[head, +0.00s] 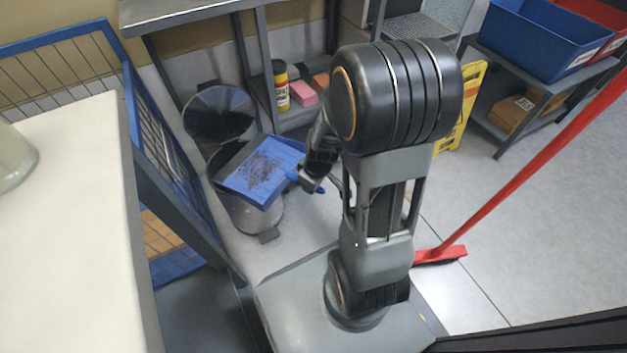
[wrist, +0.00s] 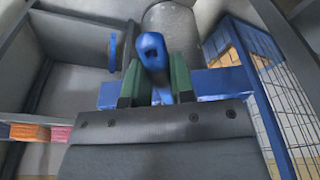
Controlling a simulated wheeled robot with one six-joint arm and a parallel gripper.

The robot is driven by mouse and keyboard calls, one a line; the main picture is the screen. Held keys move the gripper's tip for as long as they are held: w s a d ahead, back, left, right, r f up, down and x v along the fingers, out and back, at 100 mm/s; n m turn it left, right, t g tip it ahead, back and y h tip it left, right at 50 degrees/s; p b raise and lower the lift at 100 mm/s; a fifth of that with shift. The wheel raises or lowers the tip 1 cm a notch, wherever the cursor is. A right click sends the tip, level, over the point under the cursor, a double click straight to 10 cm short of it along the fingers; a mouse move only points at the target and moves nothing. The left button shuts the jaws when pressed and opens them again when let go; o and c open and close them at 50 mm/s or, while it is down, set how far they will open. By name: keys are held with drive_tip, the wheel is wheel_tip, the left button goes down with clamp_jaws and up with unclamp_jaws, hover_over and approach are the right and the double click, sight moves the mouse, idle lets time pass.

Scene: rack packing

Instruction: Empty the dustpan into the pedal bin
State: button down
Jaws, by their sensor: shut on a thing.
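The blue dustpan (head: 262,170) carries dark crumbs and debris. It is held over the pedal bin (head: 258,218), hiding much of the bin's opening. The bin's round lid (head: 219,114) stands open behind it, and the pedal (head: 268,236) is at the front foot. My gripper (head: 305,178) is shut on the dustpan's handle. In the wrist view, the green-padded fingers of my gripper (wrist: 156,85) close on the blue handle (wrist: 152,52), and the grey bin (wrist: 172,30) shows beyond.
A blue mesh cage (head: 160,140) stands close left of the bin. Behind are a shelf with a yellow bottle (head: 281,86) and pink block (head: 303,93). A red broom (head: 440,253) leans at right, near a yellow floor sign (head: 462,105). A pale counter (head: 75,230) fills the left.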

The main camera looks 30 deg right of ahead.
drive_tip(key=shift+w+a+r+g+h+p, duration=0.2)
drive_tip(key=shift+r+p, duration=0.4)
drive_tip(key=shift+p, duration=0.5)
drive_tip(key=shift+w+r+g+h+p, duration=0.15)
drive_tip(key=shift+r+g+p, duration=0.15)
drive_tip(key=shift+r+p, duration=0.55)
drive_tip(key=shift+w+p, duration=0.15)
drive_tip(key=shift+p, duration=0.95)
drive_tip(key=p, duration=0.3)
drive_tip(key=shift+w+d+r, duration=0.1)
drive_tip(key=shift+w+r, duration=0.1)
drive_tip(key=shift+r, duration=0.1)
drive_tip(key=p, duration=0.4)
drive_tip(key=shift+w+r+g, duration=0.1)
drive_tip(key=shift+r+g, duration=0.15)
drive_tip(key=shift+g, duration=0.15)
